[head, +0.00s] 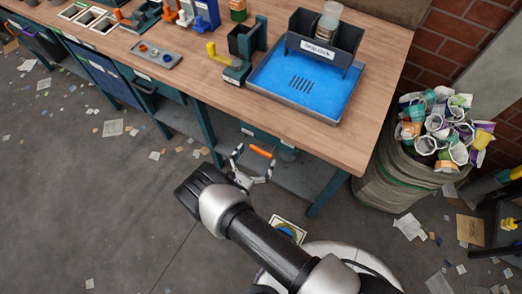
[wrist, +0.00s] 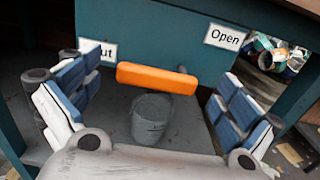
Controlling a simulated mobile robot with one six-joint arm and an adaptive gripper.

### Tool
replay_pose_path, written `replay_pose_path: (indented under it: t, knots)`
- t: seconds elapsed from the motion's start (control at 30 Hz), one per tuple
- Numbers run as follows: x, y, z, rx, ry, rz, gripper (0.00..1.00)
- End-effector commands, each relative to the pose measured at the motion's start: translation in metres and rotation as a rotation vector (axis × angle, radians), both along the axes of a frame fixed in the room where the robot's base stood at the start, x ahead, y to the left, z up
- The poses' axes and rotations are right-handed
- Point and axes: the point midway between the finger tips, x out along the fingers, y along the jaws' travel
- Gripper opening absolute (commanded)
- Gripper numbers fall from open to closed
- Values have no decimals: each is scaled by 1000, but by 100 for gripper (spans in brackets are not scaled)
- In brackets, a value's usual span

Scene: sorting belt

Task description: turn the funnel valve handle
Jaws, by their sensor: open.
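The valve handle is an orange bar (wrist: 157,78) in the wrist view. It lies nearly level, its right end a little lower, between a partly hidden label ending in "ut" (wrist: 108,51) at left and an "Open" label (wrist: 225,37) at right. In the head view the orange handle (head: 261,151) shows below the bench's front edge. My gripper (head: 253,164) is open in front of it. In the wrist view my gripper's fingers (wrist: 152,95) stand wide on either side of the bar, with gaps at both ends. I see no contact.
A grey bucket (wrist: 151,118) stands below the handle, on the shelf under the bench. The wooden bench (head: 225,105) holds a blue tray (head: 270,82) above. A full waste sack (head: 395,190) stands at right. Scraps litter the floor.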

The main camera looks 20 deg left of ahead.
Motion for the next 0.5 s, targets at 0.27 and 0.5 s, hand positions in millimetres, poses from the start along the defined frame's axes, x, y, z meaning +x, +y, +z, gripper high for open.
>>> replay_pose_path:
  t: [0.27, 0.5]
  knots:
    - [27, -3, -1, -1, 1, -2, 99]
    - [29, -2, 0, -1, 0, 0, 99]
